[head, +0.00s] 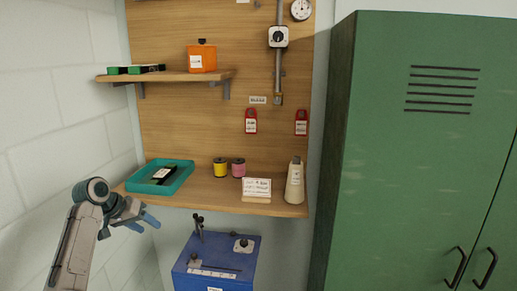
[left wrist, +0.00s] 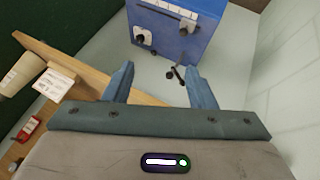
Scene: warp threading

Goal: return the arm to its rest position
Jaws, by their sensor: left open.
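My left gripper (head: 143,221) is at the lower left in the head view, in front of the left end of the wooden shelf and clear of it. In the left wrist view its two blue fingers (left wrist: 160,85) stand apart with nothing between them. The blue machine box (head: 215,262) is below the shelf, to the right of the gripper. It also shows beyond the fingers in the left wrist view (left wrist: 200,35). My right gripper is in neither view.
The wooden shelf (head: 220,194) holds a teal tray (head: 178,181), yellow spool (head: 220,167), pink spool (head: 238,168), white card (head: 256,188) and cream cone (head: 295,182). A green cabinet (head: 400,160) stands at right. A white wall (head: 50,120) is at left.

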